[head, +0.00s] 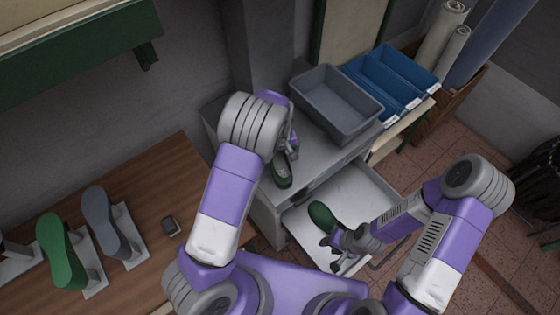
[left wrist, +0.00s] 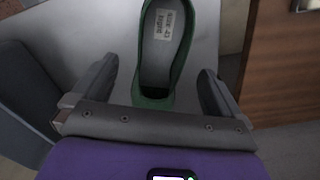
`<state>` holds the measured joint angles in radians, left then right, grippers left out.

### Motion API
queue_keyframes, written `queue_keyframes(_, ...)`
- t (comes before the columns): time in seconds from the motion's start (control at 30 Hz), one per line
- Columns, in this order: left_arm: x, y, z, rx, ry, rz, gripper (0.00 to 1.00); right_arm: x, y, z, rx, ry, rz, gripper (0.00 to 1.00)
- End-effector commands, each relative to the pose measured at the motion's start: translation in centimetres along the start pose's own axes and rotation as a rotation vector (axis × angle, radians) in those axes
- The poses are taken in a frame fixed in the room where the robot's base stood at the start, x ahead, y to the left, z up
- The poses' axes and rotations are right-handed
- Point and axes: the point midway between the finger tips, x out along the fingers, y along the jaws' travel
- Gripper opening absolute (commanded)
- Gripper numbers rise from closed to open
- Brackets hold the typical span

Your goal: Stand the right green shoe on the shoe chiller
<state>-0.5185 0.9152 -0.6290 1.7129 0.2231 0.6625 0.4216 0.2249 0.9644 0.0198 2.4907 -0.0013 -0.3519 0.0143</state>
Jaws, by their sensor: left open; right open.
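A green shoe (head: 282,171) stands on the grey cabinet top (head: 318,156), partly hidden by my left arm in the head view. In the left wrist view this shoe (left wrist: 166,50) has a white insole label that seems to read size 43, right. My left gripper (head: 287,146) is open around its near end, with a finger on each side and gaps between. A second green shoe (head: 321,215) lies in the open, pale drawer (head: 298,226). My right gripper (head: 331,243) is open beside that shoe. I cannot tell whether the grey cabinet is the shoe chiller.

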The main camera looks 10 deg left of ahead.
Motion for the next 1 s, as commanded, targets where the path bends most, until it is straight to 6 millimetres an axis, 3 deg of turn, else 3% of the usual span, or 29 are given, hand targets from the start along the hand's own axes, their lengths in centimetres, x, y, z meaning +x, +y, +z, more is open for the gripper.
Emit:
queue_keyframes(0.1,-2.3,0.1,0.0,0.001,0.002,0.002,1.0,0.1,0.0,0.0,0.0,0.0,0.0,0.41)
queue_keyframes(0.3,-4.4,0.0,0.0,0.0,0.001,0.001,1.0,0.1,0.1,0.0,0.0,0.0,0.0,0.41)
queue_keyframes(1.0,-4.6,0.0,0.0,0.0,-0.001,-0.001,1.0,0.1,0.1,0.0,0.0,0.0,0.0,0.41)
